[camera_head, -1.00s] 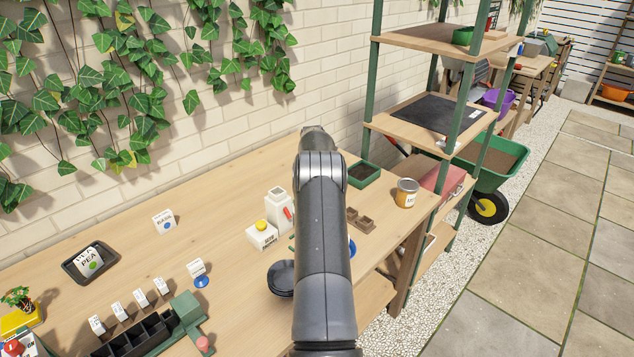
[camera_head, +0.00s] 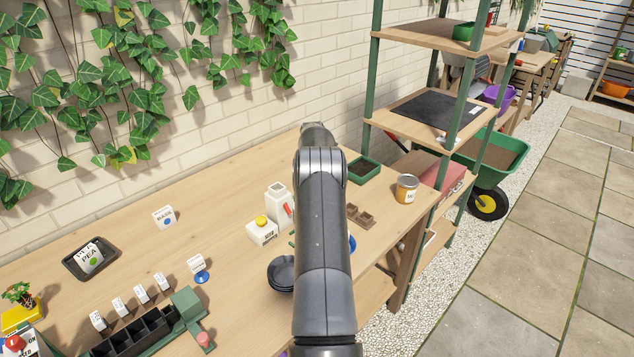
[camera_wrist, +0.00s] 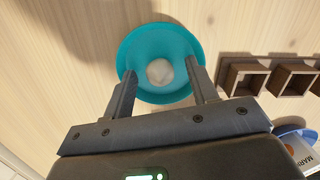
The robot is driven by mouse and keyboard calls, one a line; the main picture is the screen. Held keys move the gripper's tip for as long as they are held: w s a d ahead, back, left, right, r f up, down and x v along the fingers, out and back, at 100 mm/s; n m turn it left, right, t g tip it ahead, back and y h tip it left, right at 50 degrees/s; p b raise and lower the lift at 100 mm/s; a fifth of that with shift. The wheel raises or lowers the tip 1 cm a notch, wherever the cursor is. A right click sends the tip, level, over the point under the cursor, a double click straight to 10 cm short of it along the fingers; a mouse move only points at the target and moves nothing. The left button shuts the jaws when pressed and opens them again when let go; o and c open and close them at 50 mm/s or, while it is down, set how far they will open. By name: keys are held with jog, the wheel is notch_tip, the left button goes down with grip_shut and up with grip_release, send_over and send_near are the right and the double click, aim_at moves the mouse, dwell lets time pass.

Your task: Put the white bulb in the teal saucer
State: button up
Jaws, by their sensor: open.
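The teal saucer (camera_wrist: 132,52) lies on the wooden bench in the wrist view. The white bulb (camera_wrist: 160,72) shows inside its rim, near the middle, and appears to rest in it. My gripper (camera_wrist: 159,76) is open, with one finger at the saucer's left side and one at its right. The bulb shows between the fingertips, with visible gaps on both sides. In the head view my arm hides the gripper, the saucer and the bulb.
Brown square pots (camera_wrist: 245,76) stand right of the saucer. A blue item with a white label (camera_wrist: 300,146) is at lower right. In the head view, dark bowls (camera_head: 281,272) and a white bottle (camera_head: 279,204) stand left of my arm, and a tin (camera_head: 406,188) stands right.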

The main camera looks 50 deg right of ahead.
notch_tip(320, 180, up, 7)
jog(key=shift+r, duration=0.1)
dwell(0.5)
dwell(0.3)
